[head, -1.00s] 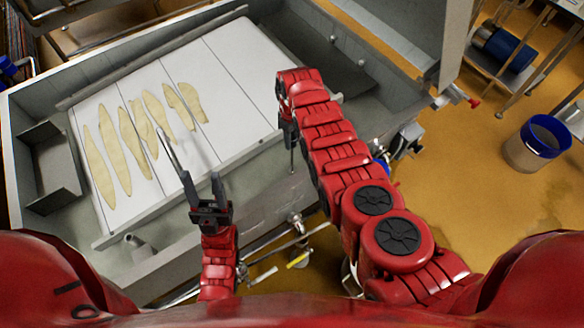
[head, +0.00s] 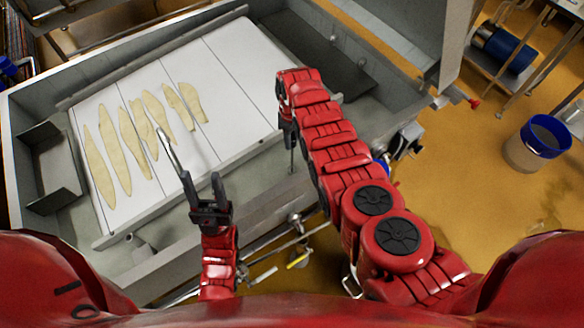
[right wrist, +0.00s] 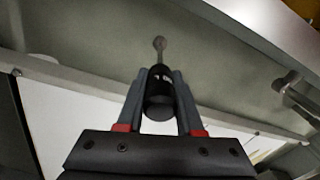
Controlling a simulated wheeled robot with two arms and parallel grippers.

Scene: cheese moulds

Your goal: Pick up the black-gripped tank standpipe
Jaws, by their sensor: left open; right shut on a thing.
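The standpipe's black grip (right wrist: 159,94) is between the two fingers of my right gripper (right wrist: 160,77) in the right wrist view. A thin metal end with a round tip shows beyond it. In the head view my right gripper (head: 288,136) is over the near right side of the steel vat, and a thin part of the standpipe (head: 292,162) hangs below it; the arm hides the rest. My left gripper (head: 205,182) is open over the vat's near side. A bright narrow rod shape shows beyond its left finger; I cannot tell whether they touch.
The steel vat (head: 35,112) holds white boards (head: 228,75) with several pale elongated pieces (head: 98,165). An open metal box (head: 48,168) is at its left. A blue-rimmed bucket (head: 540,140) stands on the floor at right. Pipes and a yellow handle (head: 298,262) are at the vat's front.

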